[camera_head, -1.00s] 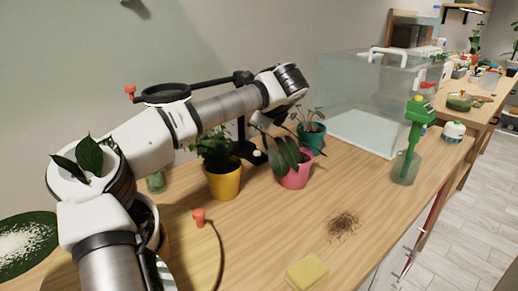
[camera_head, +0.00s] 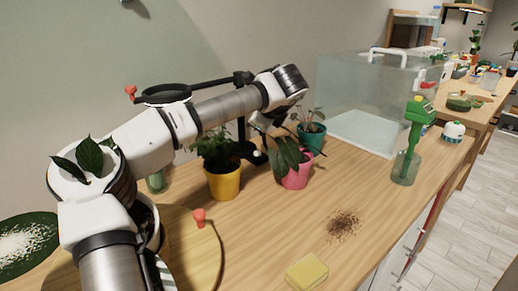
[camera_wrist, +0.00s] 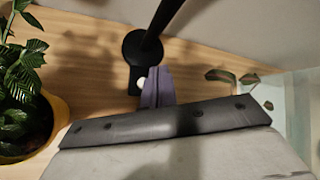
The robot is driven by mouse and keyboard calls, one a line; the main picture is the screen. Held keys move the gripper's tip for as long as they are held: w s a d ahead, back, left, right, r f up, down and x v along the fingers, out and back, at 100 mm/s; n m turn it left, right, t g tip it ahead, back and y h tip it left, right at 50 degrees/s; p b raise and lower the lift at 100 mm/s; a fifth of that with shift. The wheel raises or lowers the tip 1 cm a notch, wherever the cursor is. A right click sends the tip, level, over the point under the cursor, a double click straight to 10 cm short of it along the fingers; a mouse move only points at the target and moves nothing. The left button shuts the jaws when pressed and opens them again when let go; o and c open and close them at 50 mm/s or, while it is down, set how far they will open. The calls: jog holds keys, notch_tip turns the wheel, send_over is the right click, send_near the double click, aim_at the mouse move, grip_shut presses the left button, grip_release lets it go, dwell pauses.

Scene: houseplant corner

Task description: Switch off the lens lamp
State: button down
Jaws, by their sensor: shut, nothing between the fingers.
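The lens lamp has a black ring head (camera_head: 165,93) held out on a dark arm above my arm in the head view. A pale rim shows under the ring; I cannot tell whether it glows. Its dark post stands on a black base, which shows in the wrist view (camera_wrist: 140,50). A small white button (camera_wrist: 141,82) sits on the near part of this base. My gripper (camera_wrist: 157,76) is shut and empty, its fingertips over the base just right of the button. Whether they touch it is unclear. In the head view the fingers are mostly hidden by my arm.
A yellow pot (camera_head: 223,184) with a leafy plant stands left of the base, and a pink pot (camera_head: 295,175) and a teal pot (camera_head: 312,140) stand right. A glass tank (camera_head: 370,100) is behind. A sponge (camera_head: 306,273) and spilled soil (camera_head: 343,225) lie in front.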

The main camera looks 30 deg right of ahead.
jog(key=shift+w+f+m+p, duration=0.1)
jog(key=shift+f+m+p, duration=0.45)
jog(key=shift+m+p, duration=0.25)
jog(key=shift+w+d+m+p, duration=0.2)
jog(key=shift+m+p, duration=0.4)
jog(key=shift+m, duration=0.2)
jog(key=m+p, duration=0.1)
jog(key=w+m+p, duration=0.1)
jog(key=m, duration=0.1)
jog(key=shift+d+g+y, duration=0.15)
jog(key=shift+g+y, duration=0.25)
jog(key=m+p, duration=0.1)
jog(key=m, duration=0.1)
jog(key=r+m+p, duration=0.1)
jog(key=m+p, duration=0.1)
jog(key=shift+y, duration=0.3)
jog(key=r+m+p, duration=0.1)
jog(key=m+p, duration=0.3)
jog(key=m, duration=0.2)
jog(key=r+m+g+y+p, duration=0.1)
jog(key=m+p, duration=0.3)
jog(key=m, duration=0.3)
jog(key=r+m+y+p, duration=0.1)
jog(key=m+p, duration=0.3)
jog(key=m, duration=0.2)
jog(key=shift+s+r+m, duration=0.2)
jog(key=shift+s+m, duration=0.1)
jog(key=shift+s, duration=0.05)
jog(key=shift+f, duration=0.2)
